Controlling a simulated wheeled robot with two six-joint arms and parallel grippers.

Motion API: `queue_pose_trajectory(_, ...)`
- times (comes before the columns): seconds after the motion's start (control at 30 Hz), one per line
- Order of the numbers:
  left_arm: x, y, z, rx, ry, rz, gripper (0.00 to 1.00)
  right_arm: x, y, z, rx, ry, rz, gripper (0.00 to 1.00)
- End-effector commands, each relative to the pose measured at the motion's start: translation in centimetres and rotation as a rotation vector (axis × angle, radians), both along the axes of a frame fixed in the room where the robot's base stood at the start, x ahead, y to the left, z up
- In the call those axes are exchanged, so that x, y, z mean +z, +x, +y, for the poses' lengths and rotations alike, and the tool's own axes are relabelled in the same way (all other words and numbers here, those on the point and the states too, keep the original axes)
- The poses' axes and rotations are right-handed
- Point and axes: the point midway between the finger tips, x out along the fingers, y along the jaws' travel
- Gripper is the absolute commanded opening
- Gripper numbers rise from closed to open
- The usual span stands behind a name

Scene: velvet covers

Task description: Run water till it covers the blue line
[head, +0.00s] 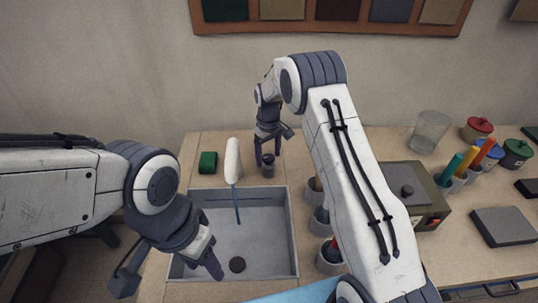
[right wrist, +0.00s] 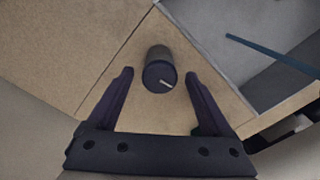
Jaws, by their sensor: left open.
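The grey sink basin (head: 292,262) is set in the wooden counter, with a dark round drain (head: 237,265) on its floor. A white spout (head: 233,160) stands behind it, and a thin blue stream (head: 237,205) runs down from it into the basin. The dark knob (right wrist: 160,72), with a pale pointer mark, stands behind the basin's right corner. My right gripper (right wrist: 160,80) is open, its fingers either side of the knob with gaps. My left gripper (head: 215,268) is open over the basin's left front.
A green sponge (head: 207,162) lies left of the spout. Several cups (head: 320,220) stand along the basin's right side, partly behind my right arm. Further right are an olive box (head: 437,210), a glass jar (head: 430,130), lidded pots (head: 477,128) and a grey slab (head: 503,226).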

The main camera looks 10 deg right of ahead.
Motion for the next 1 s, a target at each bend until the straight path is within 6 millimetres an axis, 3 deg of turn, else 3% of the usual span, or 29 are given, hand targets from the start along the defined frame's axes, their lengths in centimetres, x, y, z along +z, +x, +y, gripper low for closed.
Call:
queue_pose_trajectory(0.23,-0.3,0.0,0.0,0.000,0.000,0.000,0.50,0.7,0.0,0.0,0.000,0.000,-0.001,0.84)
queue_pose_trajectory(0.7,-2.0,0.0,0.0,0.000,0.000,0.000,0.50,9.1,0.0,0.0,0.000,0.000,-0.002,0.84)
queue_pose_trajectory(1.0,-2.1,0.0,0.0,0.000,0.000,0.000,0.50,10.5,0.0,0.0,0.000,0.000,0.000,0.84)
